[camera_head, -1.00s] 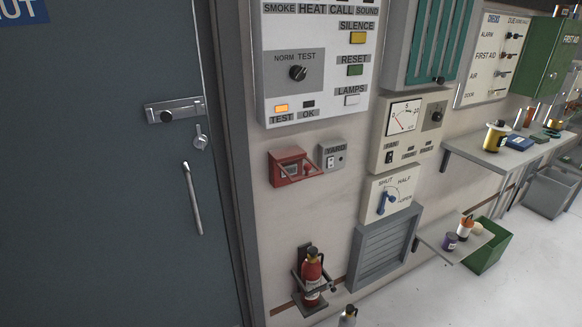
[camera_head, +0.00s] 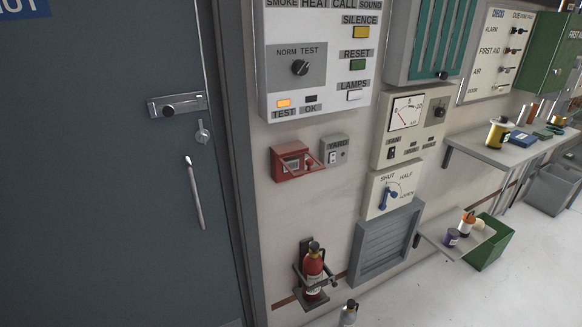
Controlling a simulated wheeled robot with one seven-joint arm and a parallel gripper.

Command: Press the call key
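The white alarm panel (camera_head: 337,100) hangs on the wall right of the door. The word CALL (camera_head: 343,4) stands in its top label row, cut by the picture's top edge between HEAT and SOUND. Whatever lies above these labels is out of view, and I see no key marked CALL. Below the row are a yellow SILENCE key (camera_head: 361,32), a green RESET key (camera_head: 357,65) and a white LAMPS key (camera_head: 354,95). A black NORM/TEST knob (camera_head: 300,68) is at left. The TEST lamp (camera_head: 284,103) glows orange; the OK lamp (camera_head: 311,98) is dark. My gripper is not in view.
Below the panel are a red box (camera_head: 283,173) and a YARD switch (camera_head: 333,157). A fire extinguisher (camera_head: 314,265) hangs low. A gauge box (camera_head: 422,115), a vent (camera_head: 372,257) and shelves (camera_head: 480,152) are to the right. Open floor (camera_head: 430,300) shows at lower right.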

